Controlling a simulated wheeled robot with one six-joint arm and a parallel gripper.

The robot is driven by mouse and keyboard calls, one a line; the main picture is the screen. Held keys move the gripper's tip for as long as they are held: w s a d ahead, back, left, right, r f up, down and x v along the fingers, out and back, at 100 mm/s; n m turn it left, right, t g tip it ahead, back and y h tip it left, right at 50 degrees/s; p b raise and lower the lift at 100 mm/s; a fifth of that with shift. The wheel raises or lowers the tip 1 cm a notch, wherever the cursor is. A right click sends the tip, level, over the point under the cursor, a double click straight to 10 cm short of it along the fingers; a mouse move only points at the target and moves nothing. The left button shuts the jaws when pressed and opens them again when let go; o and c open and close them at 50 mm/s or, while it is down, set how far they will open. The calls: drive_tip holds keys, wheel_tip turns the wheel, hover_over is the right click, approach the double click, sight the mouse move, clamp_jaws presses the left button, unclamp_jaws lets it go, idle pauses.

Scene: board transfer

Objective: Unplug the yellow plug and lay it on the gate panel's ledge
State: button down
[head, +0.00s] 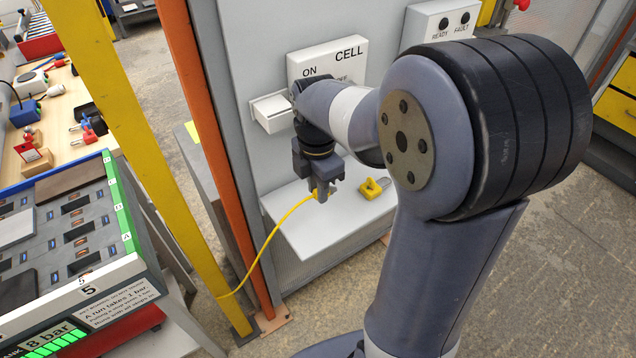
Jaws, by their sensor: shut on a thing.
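My gripper (322,192) points down in front of the grey gate panel (237,70), over the white ledge (318,235). It is shut on the yellow plug (319,195), which is mostly hidden between the fingers. A yellow cable (275,232) runs from the plug down and left to the foot of the yellow post. The plug is low over the ledge; I cannot tell whether it touches it. A yellow padlock-like piece (374,190) lies on the ledge, right of my gripper.
A white CELL switch box (310,62) and a smaller white box (271,112) are on the panel, partly behind my arm. A yellow post (135,135) and an orange post (205,110) stand left. A workbench holds a board tray (128,200). The ledge's front left is bare.

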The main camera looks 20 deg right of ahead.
drive_tip(key=shift+f+b, duration=2.65)
drive_tip(key=shift+f, duration=1)
drive_tip(key=c, duration=1.2)
unclamp_jaws()
drive_tip(key=shift+o, duration=0.2)
drive_tip(key=shift+r, duration=0.1)
wheel_tip(320, 180, up, 11)
drive_tip(key=shift+w+f+p, duration=0.1)
drive_tip(key=shift+f+p, duration=0.05)
drive_tip(key=shift+p, duration=0.15)
